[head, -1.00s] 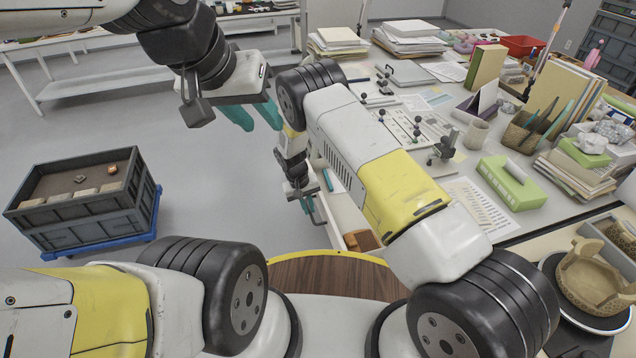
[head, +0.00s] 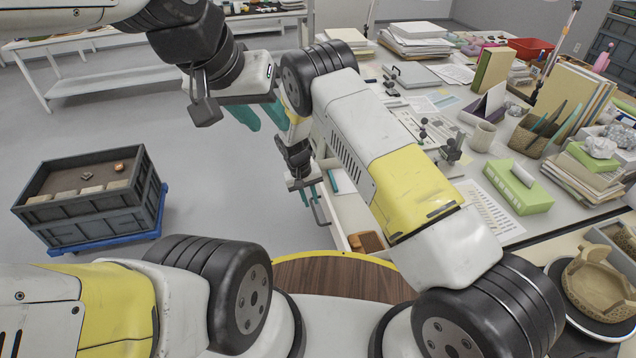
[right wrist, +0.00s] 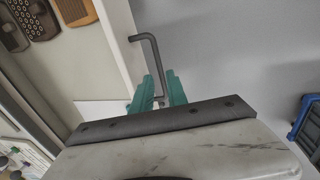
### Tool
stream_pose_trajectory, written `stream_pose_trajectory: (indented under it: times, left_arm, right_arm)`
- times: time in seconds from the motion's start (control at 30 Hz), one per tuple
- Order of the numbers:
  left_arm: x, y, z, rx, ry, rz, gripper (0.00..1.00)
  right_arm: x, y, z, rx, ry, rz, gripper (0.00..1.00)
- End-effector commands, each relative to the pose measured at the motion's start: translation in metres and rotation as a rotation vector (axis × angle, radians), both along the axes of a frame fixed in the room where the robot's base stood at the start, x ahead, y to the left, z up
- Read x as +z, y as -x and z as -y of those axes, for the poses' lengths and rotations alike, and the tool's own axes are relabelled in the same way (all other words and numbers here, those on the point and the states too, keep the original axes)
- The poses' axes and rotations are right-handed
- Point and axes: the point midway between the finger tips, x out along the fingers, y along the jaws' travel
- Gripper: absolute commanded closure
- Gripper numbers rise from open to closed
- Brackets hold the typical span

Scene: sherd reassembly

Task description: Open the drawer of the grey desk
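The grey desk (head: 540,220) stands at the right of the head view. Its drawer (head: 347,212) is pulled out on the near left side, with its inside partly showing behind my right arm. In the right wrist view, the dark bent-bar handle (right wrist: 151,58) stands out from the white drawer front (right wrist: 119,38). My right gripper (right wrist: 159,88) has its teal fingers on either side of the handle's lower part, apparently closed on it. In the head view this gripper (head: 308,190) is small and partly hidden. My left gripper (head: 258,113) is empty, its teal fingers apart above the floor.
A brown item (head: 367,242) lies in the drawer. The desktop holds a mug (head: 483,136), a green tissue box (head: 515,188), books and papers. A dark crate (head: 90,205) on a blue dolly stands on the floor at left. Floor between crate and desk is clear.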

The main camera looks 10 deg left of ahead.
Motion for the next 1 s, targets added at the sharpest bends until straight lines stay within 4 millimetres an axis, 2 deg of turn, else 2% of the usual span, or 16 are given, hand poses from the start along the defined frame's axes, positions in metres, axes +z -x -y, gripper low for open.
stream_pose_trajectory:
  times: [0.03,0.2,0.77,0.87,0.97,1.0]
  left_arm:
    - [0.000,0.000,0.000,0.000,0.000,0.000,0.64]
    - [0.000,0.000,0.000,0.000,0.000,0.000,0.64]
    - [0.000,0.000,0.000,0.000,0.000,0.000,0.64]
    - [0.000,0.000,0.000,0.000,0.000,0.000,0.64]
    - [0.000,0.000,0.000,0.000,0.000,0.000,0.64]
    - [0.000,0.000,0.000,0.000,0.000,0.000,0.64]
  right_arm:
    - [0.009,0.000,-0.002,0.000,-0.002,0.001,0.81]
    - [0.027,0.002,-0.005,0.000,0.000,0.000,0.81]
    - [0.034,0.002,-0.005,-0.003,-0.002,0.000,0.81]
    - [0.054,-0.003,0.001,-0.020,-0.022,0.006,0.81]
    - [0.095,-0.008,0.013,-0.053,-0.063,0.015,0.81]
    - [0.116,-0.010,0.020,-0.068,-0.085,0.021,0.81]
